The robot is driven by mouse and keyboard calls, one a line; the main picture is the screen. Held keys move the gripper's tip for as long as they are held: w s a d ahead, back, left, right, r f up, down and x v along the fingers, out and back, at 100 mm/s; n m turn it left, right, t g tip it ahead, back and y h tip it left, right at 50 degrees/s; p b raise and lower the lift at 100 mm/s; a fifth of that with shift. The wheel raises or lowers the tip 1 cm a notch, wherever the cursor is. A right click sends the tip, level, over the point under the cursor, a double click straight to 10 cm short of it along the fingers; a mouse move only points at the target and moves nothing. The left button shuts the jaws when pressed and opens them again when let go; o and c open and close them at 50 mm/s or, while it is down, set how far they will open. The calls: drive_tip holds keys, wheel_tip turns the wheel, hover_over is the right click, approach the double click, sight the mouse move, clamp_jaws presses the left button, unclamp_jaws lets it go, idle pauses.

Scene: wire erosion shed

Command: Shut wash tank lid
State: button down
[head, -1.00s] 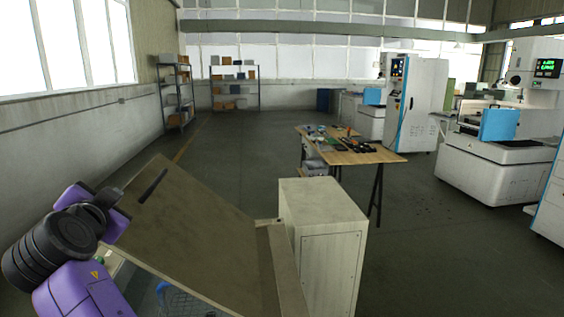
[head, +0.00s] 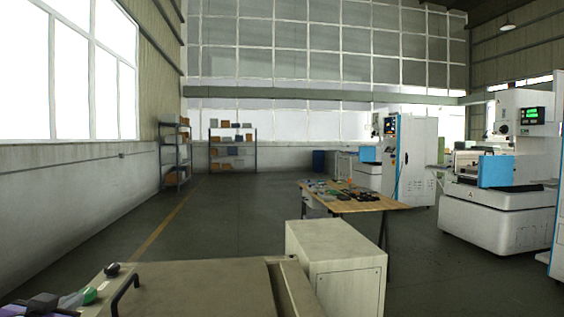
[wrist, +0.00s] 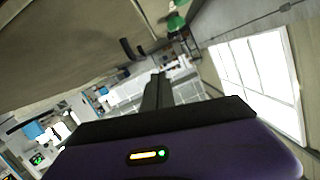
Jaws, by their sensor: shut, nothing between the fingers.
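The wash tank lid (head: 200,289) is a flat tan panel at the bottom of the head view. It lies about level, with a dark bar handle (head: 124,291) near its left end. My gripper (wrist: 157,80) is shut and empty, apart from the lid in that picture. Only a purple and dark piece of my arm shows at the head view's lower left.
A pale cabinet (head: 335,265) stands right of the lid. A wooden table (head: 350,204) with small items is beyond it. A green object (head: 90,296) and a dark one (head: 112,269) are by the lid's left end. Machines (head: 495,215) line the right; open floor lies ahead.

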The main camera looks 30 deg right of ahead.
drive_tip(key=shift+w+a+f+b, duration=0.1)
drive_tip(key=shift+a+f+b, duration=0.1)
drive_tip(key=shift+f+b, duration=0.5)
drive_tip(key=shift+a+f+b, duration=0.15)
drive_tip(key=shift+f+b, duration=0.2)
drive_tip(key=shift+f, duration=0.65)
drive_tip(key=shift+r, duration=0.1)
